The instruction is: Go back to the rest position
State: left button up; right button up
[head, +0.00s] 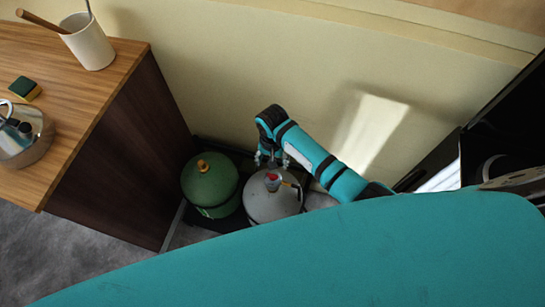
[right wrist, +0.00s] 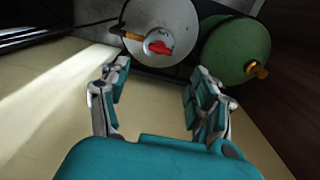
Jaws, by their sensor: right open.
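My right arm reaches down by the wall in the head view, with its gripper (head: 270,161) just above a grey gas cylinder (head: 265,207). In the right wrist view the gripper (right wrist: 159,72) is open, its two fingers apart with nothing between them. The grey cylinder (right wrist: 180,20) with its red knob (right wrist: 158,47) lies beyond the fingertips. I cannot tell the exact gap. My left gripper is not in view.
A green cylinder (head: 209,187) with a brass top stands left of the grey one. A wooden counter (head: 110,75) at left holds a white cup (head: 90,45), a sponge (head: 25,88) and a metal kettle (head: 28,140). The cream wall (head: 230,70) is close behind my right arm.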

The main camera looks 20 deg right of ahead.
jog(key=shift+r, duration=0.6)
